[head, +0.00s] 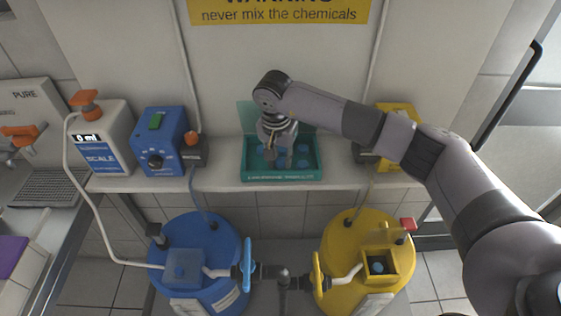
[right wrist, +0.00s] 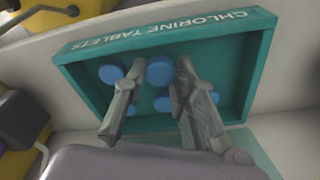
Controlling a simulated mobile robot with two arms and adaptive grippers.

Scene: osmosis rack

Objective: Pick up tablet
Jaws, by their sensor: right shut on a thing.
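An open green box (head: 282,178) marked "chlorine tablets" stands on the shelf in the head view. It also shows in the right wrist view (right wrist: 240,58). Several round blue tablets lie in it, such as one at the left (right wrist: 110,73) in the right wrist view. My right gripper (head: 277,158) reaches down into the box. In the right wrist view its fingertips (right wrist: 161,68) are shut on a blue tablet (right wrist: 160,73). Other tablets lie close beside and partly behind the fingers. My left gripper is not in view.
Below are a blue tank (head: 205,235) and a yellow tank (head: 350,245) with an open square inlet. Hoses run up the wall.

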